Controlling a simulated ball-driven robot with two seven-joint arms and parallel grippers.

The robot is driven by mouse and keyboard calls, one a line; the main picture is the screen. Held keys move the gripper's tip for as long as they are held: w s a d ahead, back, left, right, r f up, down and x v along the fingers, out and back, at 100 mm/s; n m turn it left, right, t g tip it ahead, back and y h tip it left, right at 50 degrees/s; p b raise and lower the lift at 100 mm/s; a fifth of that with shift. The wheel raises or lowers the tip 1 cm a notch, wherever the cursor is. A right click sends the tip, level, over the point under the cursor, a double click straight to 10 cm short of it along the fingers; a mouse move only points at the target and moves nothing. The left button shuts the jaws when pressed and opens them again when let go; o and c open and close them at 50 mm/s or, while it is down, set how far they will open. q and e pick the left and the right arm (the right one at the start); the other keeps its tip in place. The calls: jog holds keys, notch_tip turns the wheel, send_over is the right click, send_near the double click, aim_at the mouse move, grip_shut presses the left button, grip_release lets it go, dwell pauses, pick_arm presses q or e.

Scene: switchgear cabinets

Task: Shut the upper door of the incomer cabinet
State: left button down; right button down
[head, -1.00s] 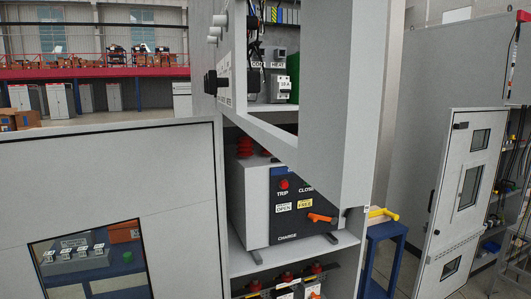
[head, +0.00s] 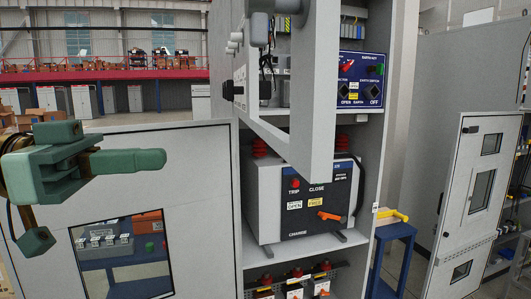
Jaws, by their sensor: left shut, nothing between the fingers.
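The upper door (head: 328,110) of the tall grey cabinet stands open, its thick edge toward me and its lower corner jutting out. It has a framed opening and, on its left side, knobs and a black handle (head: 231,90). My left gripper (head: 160,161), green, is shut and empty in front of the open lower door (head: 185,180). It is to the left of the upper door and apart from it. The top of the door is cut off. My right gripper is not in view.
Inside the cabinet are a blue earth-switch panel (head: 361,82) and a breaker (head: 315,205) with an orange lever. A blue stand (head: 392,236) with a yellow handle is at right. Another cabinet's door (head: 480,185) stands open farther right.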

aim_at(288, 151)
pick_arm(q)
jog(key=p+x, duration=0.3)
jog(key=x, duration=1)
jog(key=shift+w+p, duration=0.1)
jog(key=shift+p, duration=0.2)
jog(key=shift+d, duration=0.35)
jog(key=shift+w, duration=0.1)
